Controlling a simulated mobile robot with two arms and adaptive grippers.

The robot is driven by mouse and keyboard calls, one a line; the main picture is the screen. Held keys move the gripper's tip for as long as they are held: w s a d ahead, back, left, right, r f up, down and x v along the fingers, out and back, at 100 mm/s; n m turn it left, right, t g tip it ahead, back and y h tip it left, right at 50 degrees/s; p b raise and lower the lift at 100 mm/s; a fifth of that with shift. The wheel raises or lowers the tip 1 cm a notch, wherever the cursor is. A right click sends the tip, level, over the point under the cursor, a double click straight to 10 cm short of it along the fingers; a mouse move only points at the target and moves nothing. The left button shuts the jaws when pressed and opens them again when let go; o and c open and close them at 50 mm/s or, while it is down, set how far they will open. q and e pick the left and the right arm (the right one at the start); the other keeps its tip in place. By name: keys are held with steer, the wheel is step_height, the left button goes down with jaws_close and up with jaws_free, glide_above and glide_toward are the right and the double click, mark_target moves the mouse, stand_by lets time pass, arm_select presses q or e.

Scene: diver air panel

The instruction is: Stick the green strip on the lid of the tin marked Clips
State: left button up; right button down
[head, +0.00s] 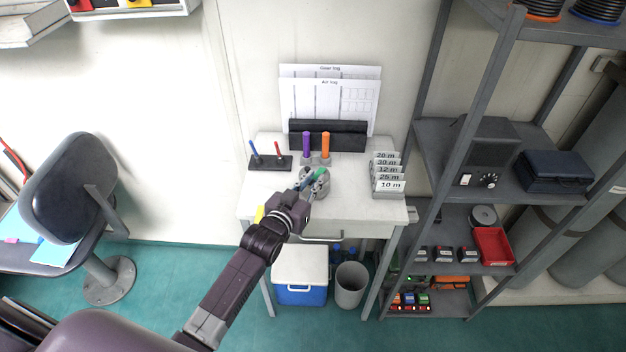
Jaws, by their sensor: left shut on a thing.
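My left gripper (307,183) is over the white desk, at a grey cup (322,189). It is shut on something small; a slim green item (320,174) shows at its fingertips. Whether that item is in the fingers or stands in the cup is hard to tell, as the gripper hides part of both. I cannot make out a green strip for certain. Several small dark tins or boxes with pale labels (443,255) stand on the right shelf; their words are too small to read, so I cannot pick out Clips. My right gripper is not in view.
On the desk (258,193) stand a purple marker (306,144), an orange marker (325,144), a black pen stand (263,164) and depth cards (388,175). A red tray (493,247) is on the shelf. A cooler (301,274) and bin (350,285) stand below.

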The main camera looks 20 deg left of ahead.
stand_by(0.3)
arm_select(q)
steer(key=o, duration=0.8)
steer(key=shift+c, duration=0.2)
steer(key=shift+s, duration=0.1)
steer(key=v, duration=1.2)
